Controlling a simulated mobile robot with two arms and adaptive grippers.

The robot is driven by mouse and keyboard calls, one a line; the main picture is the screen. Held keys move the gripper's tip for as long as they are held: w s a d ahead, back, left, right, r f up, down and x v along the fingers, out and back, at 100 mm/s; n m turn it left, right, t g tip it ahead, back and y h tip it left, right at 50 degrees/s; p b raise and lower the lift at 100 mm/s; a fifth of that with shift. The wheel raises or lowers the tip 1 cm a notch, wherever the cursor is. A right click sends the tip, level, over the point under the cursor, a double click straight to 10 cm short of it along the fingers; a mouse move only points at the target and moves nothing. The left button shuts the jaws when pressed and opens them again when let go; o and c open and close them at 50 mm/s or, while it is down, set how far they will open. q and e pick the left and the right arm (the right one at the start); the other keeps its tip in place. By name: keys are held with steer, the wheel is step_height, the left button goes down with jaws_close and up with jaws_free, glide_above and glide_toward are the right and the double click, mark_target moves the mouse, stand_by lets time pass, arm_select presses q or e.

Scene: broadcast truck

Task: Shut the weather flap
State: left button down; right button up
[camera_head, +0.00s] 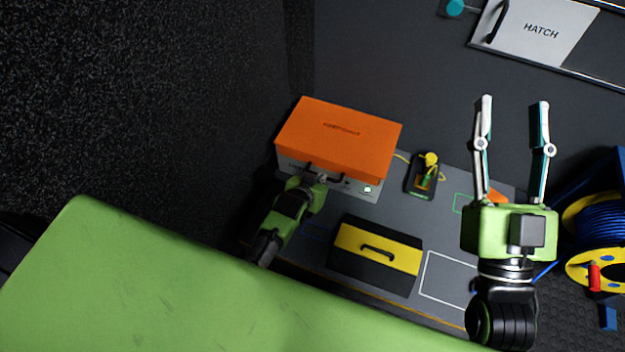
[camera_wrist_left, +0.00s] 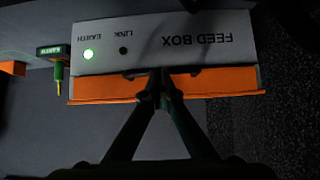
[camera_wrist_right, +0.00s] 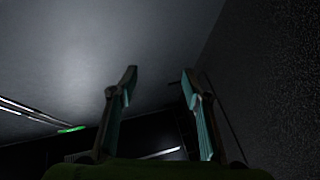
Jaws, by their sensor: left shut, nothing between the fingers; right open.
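An orange panel (camera_head: 340,135), which I take to be the weather flap, lies over the top of a grey box; its dark lettering is too small to read. In the left wrist view the box front (camera_wrist_left: 150,48) reads FEED BOX upside down, with a lit green EARTH lamp and a dark LINK lamp. The orange flap (camera_wrist_left: 105,88) runs along that front's edge. My left gripper (camera_head: 320,179) is shut and empty at the flap's front edge; its fingertips (camera_wrist_left: 160,78) hide part of the edge. Whether they touch is unclear. My right gripper (camera_head: 515,101) is open, empty and raised at the right.
A small dark unit with a yellow plug (camera_head: 430,159) stands right of the box. A yellow-and-black case (camera_head: 378,249) with a handle lies in front. A blue cable reel (camera_head: 598,220) is far right. A white HATCH panel (camera_head: 545,35) is at the top right.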

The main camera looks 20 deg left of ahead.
steer(key=s+d+f+g+h+p, duration=0.15)
steer(key=f+g, duration=0.35)
steer(key=f, duration=0.5)
steer(key=s+d+f+g+h+p, duration=0.1)
steer(key=d+f+g+h+p, duration=0.15)
steer(key=f+g, duration=0.55)
arm_select(q)
steer(key=r+p+v, duration=0.1)
steer(key=p+v, duration=0.3)
steer(key=v, duration=0.9)
steer(key=shift+w, duration=0.45)
arm_select(e)
steer(key=s+d+f+g+h, duration=0.1)
steer(key=s+d+f+g, duration=0.1)
steer(key=s+f, duration=0.3)
steer(key=s+d+f+m+g+h, duration=0.1)
steer(key=s+f+g, duration=0.3)
steer(key=s, duration=0.6)
steer(key=shift+d+f, duration=0.5)
steer(key=shift+d, duration=0.35)
